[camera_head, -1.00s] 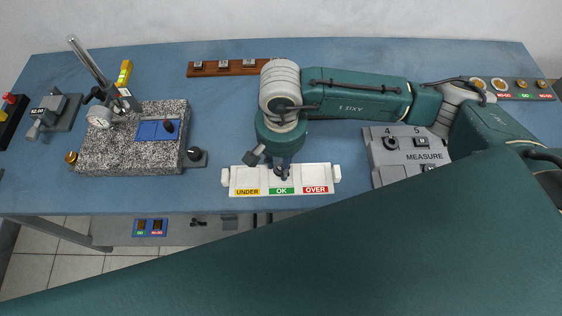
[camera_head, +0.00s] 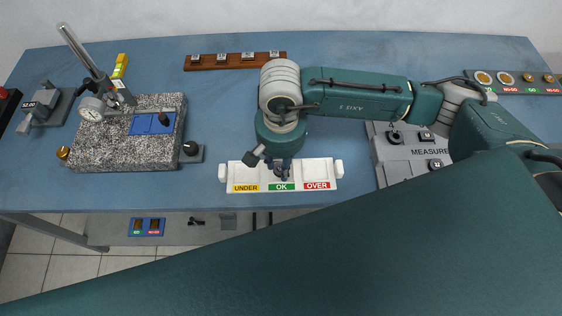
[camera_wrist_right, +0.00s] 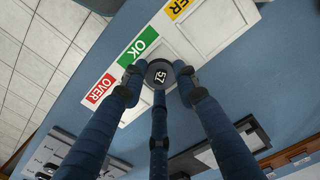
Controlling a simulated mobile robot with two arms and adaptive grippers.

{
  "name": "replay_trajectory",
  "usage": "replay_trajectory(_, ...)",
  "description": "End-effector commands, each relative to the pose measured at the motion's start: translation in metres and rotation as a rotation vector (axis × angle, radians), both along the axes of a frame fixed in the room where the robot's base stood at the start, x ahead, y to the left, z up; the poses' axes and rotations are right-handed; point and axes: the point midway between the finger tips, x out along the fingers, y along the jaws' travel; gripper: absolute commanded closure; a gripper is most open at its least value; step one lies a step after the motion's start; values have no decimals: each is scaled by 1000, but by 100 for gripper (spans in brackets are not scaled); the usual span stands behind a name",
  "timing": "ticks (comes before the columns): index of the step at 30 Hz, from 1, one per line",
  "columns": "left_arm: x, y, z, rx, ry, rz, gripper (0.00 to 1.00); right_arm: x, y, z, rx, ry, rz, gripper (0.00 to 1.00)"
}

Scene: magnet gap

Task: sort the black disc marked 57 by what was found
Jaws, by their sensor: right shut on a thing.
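The black disc marked 57 (camera_wrist_right: 160,74) is between the blue fingers of my right gripper (camera_wrist_right: 159,81), shut on it. In the head view the right gripper (camera_head: 280,163) is over the middle of the white sorting tray (camera_head: 330,172), where the disc is hard to make out. The tray has a yellow UNDER label (camera_head: 245,188) at left, a green OK label (camera_head: 281,187) in the middle and a red OVER label (camera_head: 317,185) at right. In the wrist view the disc overlaps the tray near the OK label (camera_wrist_right: 138,46). I cannot tell its height above it. My left gripper is not in view.
A granite plate (camera_head: 95,150) with a dial gauge (camera_head: 91,110) stands at left. A grey MEASURE tray (camera_head: 395,168) with several discs lies at right, partly behind my arm. A wooden rack (camera_head: 235,61) is at the back.

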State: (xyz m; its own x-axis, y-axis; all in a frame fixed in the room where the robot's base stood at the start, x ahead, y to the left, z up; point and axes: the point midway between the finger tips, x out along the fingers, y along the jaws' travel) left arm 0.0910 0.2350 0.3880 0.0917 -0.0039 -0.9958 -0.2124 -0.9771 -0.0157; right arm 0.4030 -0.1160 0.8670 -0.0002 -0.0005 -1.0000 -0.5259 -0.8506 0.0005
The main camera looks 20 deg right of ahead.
Motion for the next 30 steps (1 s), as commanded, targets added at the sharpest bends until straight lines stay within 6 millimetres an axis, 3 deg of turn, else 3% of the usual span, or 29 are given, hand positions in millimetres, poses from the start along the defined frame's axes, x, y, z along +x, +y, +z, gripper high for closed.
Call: replay_trajectory(30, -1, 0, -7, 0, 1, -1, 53, 0, 0, -4, 0, 0, 0, 97)
